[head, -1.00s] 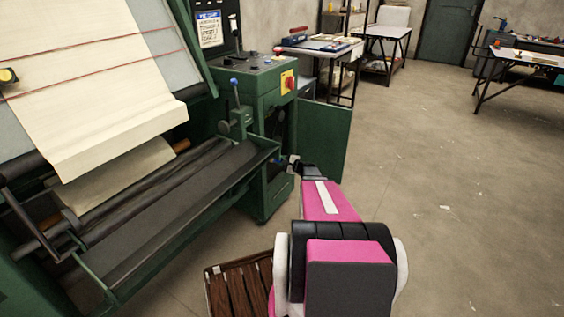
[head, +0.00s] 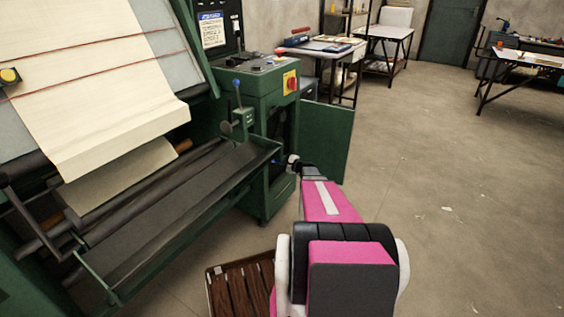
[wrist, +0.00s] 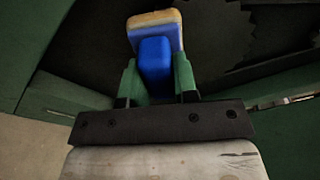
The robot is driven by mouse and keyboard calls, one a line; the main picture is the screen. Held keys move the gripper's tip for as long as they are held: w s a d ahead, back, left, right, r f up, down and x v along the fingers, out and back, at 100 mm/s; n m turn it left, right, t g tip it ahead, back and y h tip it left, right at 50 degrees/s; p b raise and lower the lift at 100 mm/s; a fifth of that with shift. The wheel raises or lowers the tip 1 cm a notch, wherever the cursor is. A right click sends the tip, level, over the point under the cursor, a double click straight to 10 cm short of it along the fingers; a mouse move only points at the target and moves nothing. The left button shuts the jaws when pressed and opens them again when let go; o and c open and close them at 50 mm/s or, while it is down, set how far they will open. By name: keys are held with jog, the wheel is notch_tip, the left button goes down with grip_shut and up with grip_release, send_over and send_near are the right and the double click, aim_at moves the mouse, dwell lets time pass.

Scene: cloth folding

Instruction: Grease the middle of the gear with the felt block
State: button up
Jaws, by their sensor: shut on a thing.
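My gripper (wrist: 157,70) has green fingers shut on the blue handle of the felt block (wrist: 153,50). The block's tan felt end (wrist: 153,18) points away from the wrist, to the top of the wrist view. Behind it and to the right is the dark gear (wrist: 215,40), with teeth along its edge. The gear's middle is not clearly visible, and I cannot tell whether the felt touches it. In the head view my gripper (head: 283,162) is small, at the open side of the green machine; the gear cannot be made out there.
The green machine (head: 262,110) carries a control box and a lever. Its open door (head: 327,135) stands just right of my gripper. The roller trough (head: 180,205) lies to the left. A wooden slatted pallet (head: 240,290) is on the floor. Open floor lies right.

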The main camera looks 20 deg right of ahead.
jog(key=shift+w+a, duration=0.15)
jog(key=shift+w, duration=0.05)
jog(key=shift+w+d, duration=0.5)
jog(key=shift+d, duration=0.25)
jog(key=shift+w+d, duration=0.5)
jog(key=shift+d, duration=0.25)
jog(key=shift+w+d, duration=2.25)
jog(key=shift+d, duration=0.3)
jog(key=shift+s+a+r, duration=0.3)
jog(key=shift+s+a, duration=0.8)
jog(key=shift+a, duration=0.25)
jog(key=shift+s+a+r, duration=0.3)
jog(key=shift+s+a, duration=0.75)
jog(key=shift+a, duration=0.35)
jog(key=shift+s+a+r, duration=0.3)
jog(key=shift+s+a, duration=0.8)
jog(key=shift+a, duration=0.25)
jog(key=shift+r, duration=0.75)
jog(key=shift+w+d, duration=0.5)
jog(key=shift+d, duration=0.3)
jog(key=shift+w+d, duration=0.5)
jog(key=shift+d, duration=0.25)
